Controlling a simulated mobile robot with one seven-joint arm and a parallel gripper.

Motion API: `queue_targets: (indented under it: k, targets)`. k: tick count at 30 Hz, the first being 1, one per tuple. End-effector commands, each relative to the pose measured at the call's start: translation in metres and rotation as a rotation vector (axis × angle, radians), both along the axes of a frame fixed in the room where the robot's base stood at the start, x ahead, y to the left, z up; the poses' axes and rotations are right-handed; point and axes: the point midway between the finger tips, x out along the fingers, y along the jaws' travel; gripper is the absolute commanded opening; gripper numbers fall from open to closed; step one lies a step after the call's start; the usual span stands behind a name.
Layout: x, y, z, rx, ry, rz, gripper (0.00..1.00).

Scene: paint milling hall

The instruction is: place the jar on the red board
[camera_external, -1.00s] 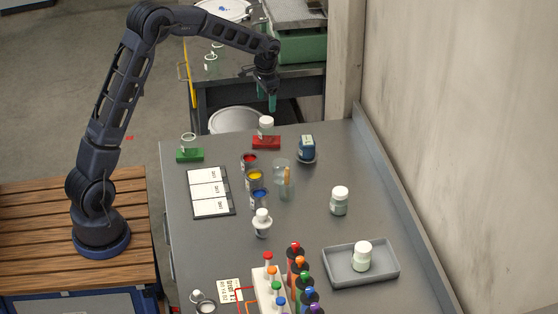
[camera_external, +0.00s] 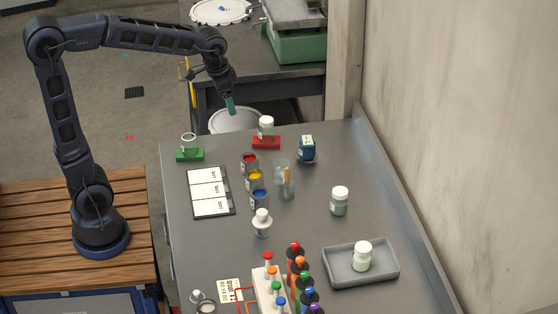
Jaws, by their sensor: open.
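The red board (camera_external: 266,143) lies at the back of the grey table. A small white-capped jar (camera_external: 266,127) stands upright on it. Other white-capped jars stand on the table: one at the right (camera_external: 340,201) and one (camera_external: 362,256) in the grey tray. Which of these the task means, I cannot tell. My gripper (camera_external: 231,108) is raised over the table's far left end, up and to the left of the red board. It is open, with nothing seen held, and apart from every jar.
A green board (camera_external: 190,155) bears a clear jar. Paint cans (camera_external: 255,180), a glass beaker (camera_external: 284,178), a blue-labelled jar (camera_external: 307,148) and a white bottle (camera_external: 262,223) crowd the middle. The grey tray (camera_external: 334,278) and bottle rack are in front; a wall runs along the right.

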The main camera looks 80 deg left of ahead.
Motion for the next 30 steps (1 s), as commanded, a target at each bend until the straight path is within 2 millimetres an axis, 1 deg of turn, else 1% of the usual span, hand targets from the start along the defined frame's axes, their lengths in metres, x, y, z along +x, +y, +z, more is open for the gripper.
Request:
queue_targets:
  k: [1,3,10,15,21,25,30]
  targets:
    - [-0.014,-0.012,0.005,0.002,-0.016,-0.01,0.74]
    - [-0.032,-0.025,0.01,0.002,-0.031,-0.02,0.74]
    - [-0.093,-0.064,0.015,-0.001,-0.084,-0.055,0.74]
    - [-0.138,-0.087,0.012,-0.007,-0.123,-0.08,0.74]
    - [-0.184,-0.106,0.001,-0.018,-0.163,-0.108,0.74]
    - [-0.204,-0.113,-0.006,-0.025,-0.181,-0.121,0.74]
    - [-0.215,-0.116,-0.011,-0.03,-0.189,-0.127,0.74]
